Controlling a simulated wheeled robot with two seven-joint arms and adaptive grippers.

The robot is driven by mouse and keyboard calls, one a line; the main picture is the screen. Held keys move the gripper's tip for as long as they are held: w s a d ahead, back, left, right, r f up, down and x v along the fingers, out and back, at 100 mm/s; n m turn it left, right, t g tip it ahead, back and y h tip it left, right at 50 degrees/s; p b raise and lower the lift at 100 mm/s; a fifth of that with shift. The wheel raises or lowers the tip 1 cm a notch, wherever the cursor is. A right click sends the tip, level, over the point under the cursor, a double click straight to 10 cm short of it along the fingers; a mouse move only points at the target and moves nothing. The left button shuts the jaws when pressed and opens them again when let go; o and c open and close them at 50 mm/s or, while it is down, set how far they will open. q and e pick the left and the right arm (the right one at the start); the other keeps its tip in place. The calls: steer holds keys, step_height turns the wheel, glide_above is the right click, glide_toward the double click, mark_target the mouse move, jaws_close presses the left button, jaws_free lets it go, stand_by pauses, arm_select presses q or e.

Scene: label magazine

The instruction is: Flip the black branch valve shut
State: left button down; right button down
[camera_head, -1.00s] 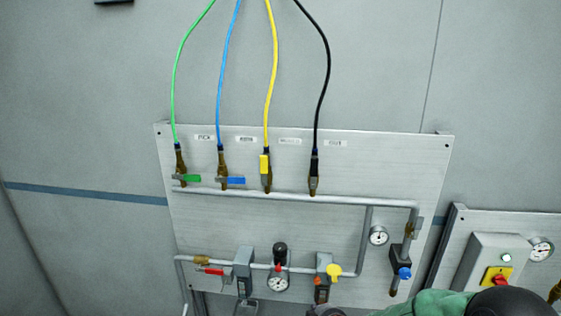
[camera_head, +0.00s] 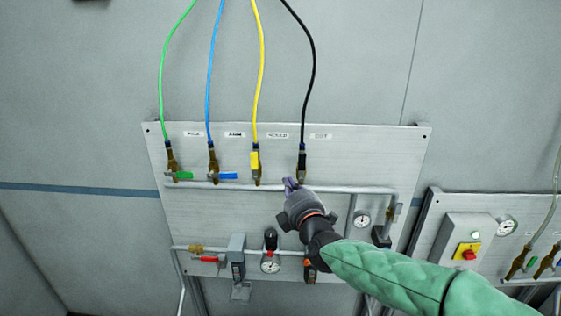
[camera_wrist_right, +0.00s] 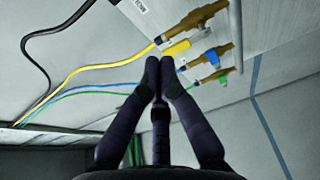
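The black branch valve (camera_head: 302,162) sits below the black hose on the panel, its black handle upright in line with the hose. My right gripper (camera_head: 290,185) is just below and left of this valve, in front of the manifold pipe; I cannot tell whether it touches. In the right wrist view the fingertips (camera_wrist_right: 160,66) meet with nothing visible between them. That view shows the yellow valve (camera_wrist_right: 178,48), blue handle (camera_wrist_right: 195,62) and green handle (camera_wrist_right: 211,77) beyond the fingers, but not the black valve. My left gripper is not in view.
The yellow valve (camera_head: 255,163) also stands upright, left of the black one. The blue handle (camera_head: 228,176) and green handle (camera_head: 183,175) lie sideways. A manifold pipe (camera_head: 350,189) runs below. A gauge (camera_head: 270,264) and a second panel with a red knob (camera_head: 468,255) are lower.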

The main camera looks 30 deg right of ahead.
mark_target(302, 162)
steer(key=shift+r, duration=0.2)
steer(key=w+d, duration=0.5)
steer(key=w, duration=0.2)
steer(key=shift+w+d, duration=0.25)
steer(key=shift+w, duration=0.1)
stand_by(0.5)
stand_by(0.3)
steer(key=shift+s+d+m+b, duration=0.2)
steer(key=shift+m+b, duration=0.2)
steer(key=shift+b, duration=0.2)
